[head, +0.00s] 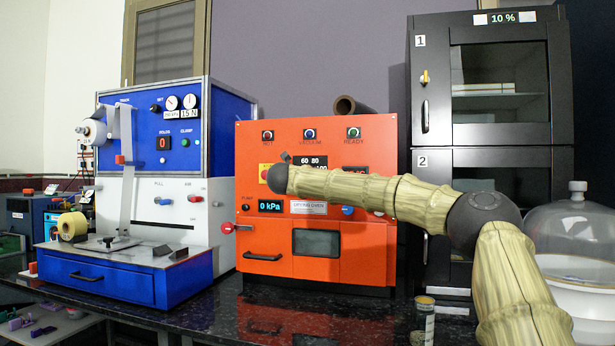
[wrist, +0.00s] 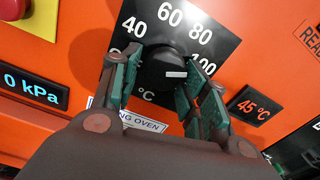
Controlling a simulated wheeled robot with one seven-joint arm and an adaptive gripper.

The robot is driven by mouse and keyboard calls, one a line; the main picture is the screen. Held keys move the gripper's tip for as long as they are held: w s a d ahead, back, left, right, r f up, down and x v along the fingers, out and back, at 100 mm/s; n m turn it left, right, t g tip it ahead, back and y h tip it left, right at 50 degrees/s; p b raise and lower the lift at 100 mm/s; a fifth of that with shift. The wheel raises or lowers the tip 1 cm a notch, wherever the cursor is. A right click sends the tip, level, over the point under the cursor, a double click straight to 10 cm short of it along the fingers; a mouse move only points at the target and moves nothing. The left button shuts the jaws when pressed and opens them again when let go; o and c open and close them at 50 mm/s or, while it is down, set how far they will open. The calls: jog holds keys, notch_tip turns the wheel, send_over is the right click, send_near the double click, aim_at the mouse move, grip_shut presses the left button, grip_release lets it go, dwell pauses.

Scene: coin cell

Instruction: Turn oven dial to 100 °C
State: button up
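The black oven dial (wrist: 160,72) sits on a black scale plate (wrist: 185,20) marked 40, 60, 80 and 100. Its white pointer mark faces right in the wrist view, close to the 100. My gripper (wrist: 168,64) has one finger on each side of the dial, and both appear to touch it. The orange drying oven (head: 262,150) stands in the middle of the head view. There my arm covers the dial and my gripper's fingers, leaving 60 and 80 on the plate visible. A red display (wrist: 254,108) beside the dial reads 45 °C.
A red button on yellow (wrist: 14,8) and a 0 kPa display (wrist: 32,86) lie left of the dial. A blue and white machine (head: 160,190) stands left of the oven. A black cabinet (head: 425,60) and a glass bell jar (head: 575,230) are at the right.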

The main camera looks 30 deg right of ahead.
jog(key=shift+o, duration=0.5)
jog(key=shift+d+r, duration=0.1)
jog(key=v, duration=1.2)
jog(key=shift+s+r, duration=0.1)
